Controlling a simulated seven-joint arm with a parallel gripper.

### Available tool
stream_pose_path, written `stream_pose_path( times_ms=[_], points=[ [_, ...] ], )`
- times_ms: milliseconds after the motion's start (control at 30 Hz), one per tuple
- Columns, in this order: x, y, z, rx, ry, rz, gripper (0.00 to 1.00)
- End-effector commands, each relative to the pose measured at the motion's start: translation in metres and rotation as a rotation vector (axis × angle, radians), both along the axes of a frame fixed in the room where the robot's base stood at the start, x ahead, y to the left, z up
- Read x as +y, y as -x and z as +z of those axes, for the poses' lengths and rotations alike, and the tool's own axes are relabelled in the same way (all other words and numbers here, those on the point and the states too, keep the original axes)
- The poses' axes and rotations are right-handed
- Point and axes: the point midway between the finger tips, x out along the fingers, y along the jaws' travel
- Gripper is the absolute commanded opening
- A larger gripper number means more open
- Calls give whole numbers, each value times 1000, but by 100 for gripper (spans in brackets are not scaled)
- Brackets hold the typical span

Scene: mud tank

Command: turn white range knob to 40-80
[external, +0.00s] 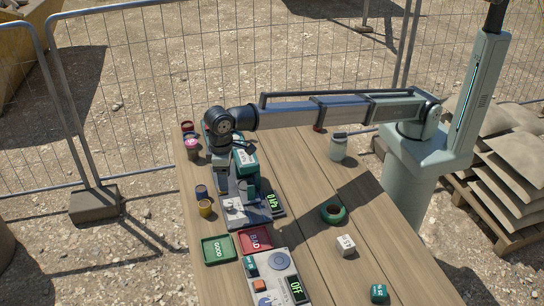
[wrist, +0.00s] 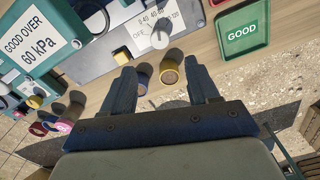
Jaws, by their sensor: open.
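The white range knob (wrist: 160,37) sits on the grey panel (wrist: 115,55) in the wrist view, with printed marks OFF, 0-40, 40-80 and one ending in 120 around it. I cannot tell which mark its pointer faces. My gripper (wrist: 162,76) is open and empty. Its two fingers point toward the panel, with the knob in line with the gap just beyond the tips, apart from them. The panel's green display (external: 271,203) reads 0 kPa.
A yellow cup (wrist: 169,72) and dark blue cup (external: 201,191) stand close by. A green GOOD tray (external: 218,250) and red BAD tray (external: 254,240) lie beside the panel. A sign (wrist: 37,38) reads GOOD OVER 60 kPa. A second box (external: 277,277) shows OFF. The table's right side has free room.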

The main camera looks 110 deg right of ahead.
Motion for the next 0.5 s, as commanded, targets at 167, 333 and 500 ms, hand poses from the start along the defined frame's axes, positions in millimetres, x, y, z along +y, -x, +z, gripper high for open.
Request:
stream_pose_path(
  times_ms=[167,333,500],
  points=[
    [0,-1,25,-1,0,0,60],
    [0,0,35,0,0,0,60],
    [0,0,38,0,0,0,60]
  ],
)
